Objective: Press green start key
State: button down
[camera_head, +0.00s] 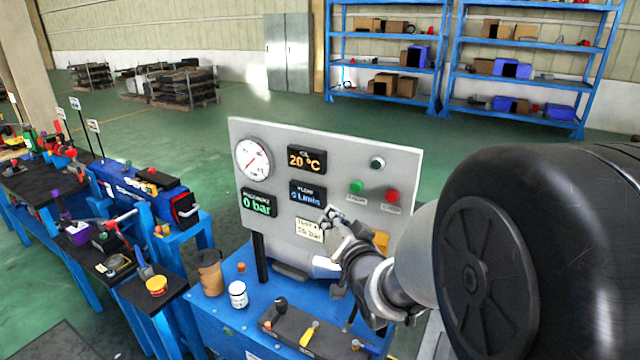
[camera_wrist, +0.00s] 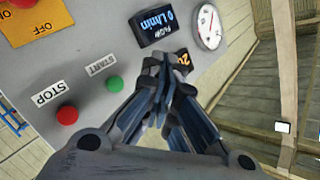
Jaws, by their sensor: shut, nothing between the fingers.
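The green start key (camera_head: 356,187) is a round button on the right half of a grey upright panel (camera_head: 410,160). In the wrist view the green key (camera_wrist: 115,83) sits beside its START label (camera_wrist: 102,64). The red stop key (camera_head: 392,196) is just right of it; the wrist view shows the red key (camera_wrist: 67,115) with a STOP label (camera_wrist: 48,93). My gripper (camera_head: 335,215) is shut and empty, in front of the panel, below and left of the green key. The wrist view shows the closed fingertips (camera_wrist: 166,66) beside the green key. Contact with the panel cannot be told.
The panel also bears a round gauge (camera_head: 253,158), displays reading 20 °C (camera_head: 307,160) and 0 bar (camera_head: 259,205), a paper note (camera_head: 309,231) and a yellow plate (camera_head: 381,241). A brown cup (camera_head: 210,272) and white jar (camera_head: 238,294) stand on the blue bench in front.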

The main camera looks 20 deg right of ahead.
aim_at(356, 187)
jog(key=shift+w+d, duration=0.1)
jog(key=w+d+p, duration=0.2)
jog(key=w+d, duration=0.3)
jog(key=d, duration=0.1)
jog(key=shift+d, duration=0.35)
jog(key=shift+w+d, duration=0.1)
jog(key=shift+w, duration=0.1)
dwell(1.2)
jog(key=shift+w+d, duration=0.2)
jog(key=shift+d, duration=0.05)
jog(key=shift+w+d, duration=0.3)
jog(key=shift+d, duration=0.1)
dwell(0.8)
jog(key=shift+s+a, duration=0.6)
jog(key=shift+a, duration=0.15)
